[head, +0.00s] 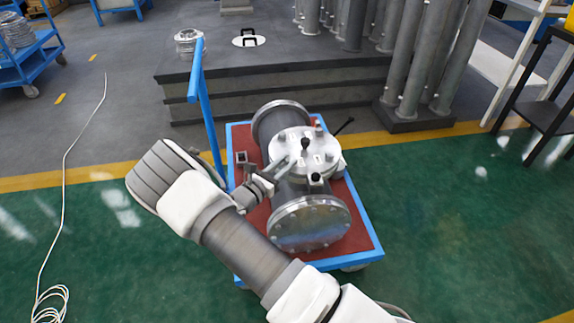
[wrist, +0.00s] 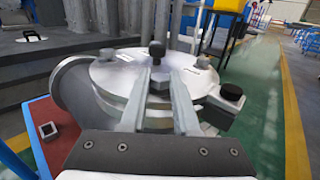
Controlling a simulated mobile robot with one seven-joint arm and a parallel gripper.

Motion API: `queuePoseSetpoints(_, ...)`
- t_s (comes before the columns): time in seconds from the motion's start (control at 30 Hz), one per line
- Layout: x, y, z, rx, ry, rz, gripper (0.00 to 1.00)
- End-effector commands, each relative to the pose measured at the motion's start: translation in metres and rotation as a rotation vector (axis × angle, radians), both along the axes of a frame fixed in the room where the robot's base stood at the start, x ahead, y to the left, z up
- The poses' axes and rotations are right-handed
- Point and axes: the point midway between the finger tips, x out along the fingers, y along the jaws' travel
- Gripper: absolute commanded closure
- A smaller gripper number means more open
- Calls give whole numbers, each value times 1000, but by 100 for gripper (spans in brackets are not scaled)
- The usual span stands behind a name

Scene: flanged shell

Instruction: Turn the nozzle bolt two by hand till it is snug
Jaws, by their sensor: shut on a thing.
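The grey shell (head: 308,226) lies on a cart, with a round silver nozzle cover (head: 291,141) on its upper side. The cover also fills the middle of the wrist view (wrist: 110,72) and carries several bolts and small white labels that I cannot read. My gripper (head: 283,163) reaches over the cover's near left edge. In the wrist view my gripper (wrist: 161,76) has its two fingers on either side of a grey hex-headed bolt (wrist: 159,84) and is shut on it. The bolt's shank is hidden, and I cannot read its number.
A black knob (wrist: 157,51) stands up just beyond the held bolt. A black-topped block (wrist: 231,94) sits at the cover's right edge. The blue-edged cart (head: 367,225) has a red top and a blue handle (head: 208,120).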

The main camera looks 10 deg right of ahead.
Motion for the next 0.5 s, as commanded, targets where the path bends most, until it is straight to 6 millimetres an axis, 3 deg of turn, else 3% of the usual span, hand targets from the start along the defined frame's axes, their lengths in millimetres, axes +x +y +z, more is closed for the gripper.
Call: queuePoseSetpoints(0.5,3,2,1,-3,-3,-210,100)
